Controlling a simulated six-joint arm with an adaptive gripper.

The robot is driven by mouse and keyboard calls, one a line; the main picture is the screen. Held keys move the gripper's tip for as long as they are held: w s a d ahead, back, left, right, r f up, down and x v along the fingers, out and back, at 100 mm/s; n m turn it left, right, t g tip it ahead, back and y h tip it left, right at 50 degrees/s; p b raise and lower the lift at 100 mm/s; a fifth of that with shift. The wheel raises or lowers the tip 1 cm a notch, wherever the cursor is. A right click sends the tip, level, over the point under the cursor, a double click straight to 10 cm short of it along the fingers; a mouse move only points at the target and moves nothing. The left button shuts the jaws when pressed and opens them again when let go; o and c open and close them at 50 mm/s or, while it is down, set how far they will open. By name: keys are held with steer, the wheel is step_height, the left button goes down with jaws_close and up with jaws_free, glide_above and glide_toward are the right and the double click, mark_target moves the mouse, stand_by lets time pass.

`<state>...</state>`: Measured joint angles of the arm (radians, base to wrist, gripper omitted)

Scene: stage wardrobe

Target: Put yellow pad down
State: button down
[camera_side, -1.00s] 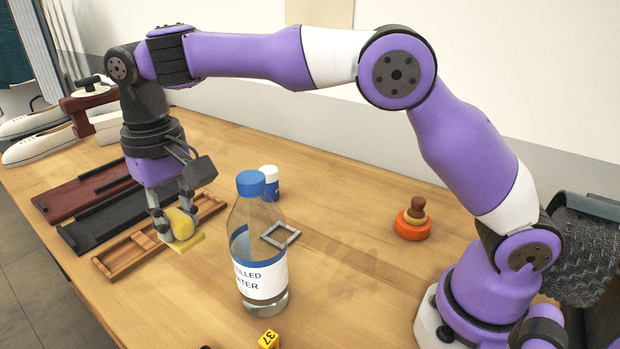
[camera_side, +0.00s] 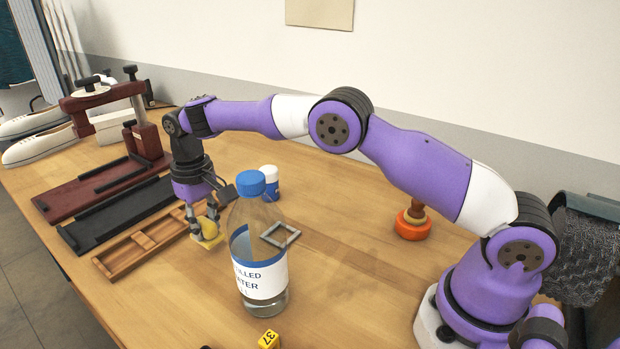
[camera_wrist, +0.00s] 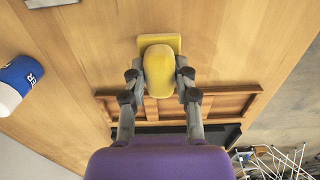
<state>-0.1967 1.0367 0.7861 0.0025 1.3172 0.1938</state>
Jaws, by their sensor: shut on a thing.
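The yellow pad (camera_side: 209,239) has a flat square base and a rounded yellow grip on top. My gripper (camera_side: 203,226) is shut on the rounded grip, one finger on each side, and points down. In the wrist view the pad (camera_wrist: 159,68) sits between the fingertips of my gripper (camera_wrist: 160,82), with its square base showing past the grip. The pad is at or just over the bare wood beside the wooden tray; I cannot tell whether its base touches the table.
The compartmented wooden tray (camera_side: 125,262) lies left of the pad, with a black tray (camera_side: 95,228) beyond it. A clear water bottle (camera_side: 262,270) stands close in front to the right. A grey square frame (camera_side: 281,235) and a white bottle with a blue label (camera_wrist: 18,82) are nearby.

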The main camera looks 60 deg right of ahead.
steer(key=shift+f, duration=1.3)
steer(key=shift+f, duration=0.1)
steer(key=c, duration=0.6)
jaws_free()
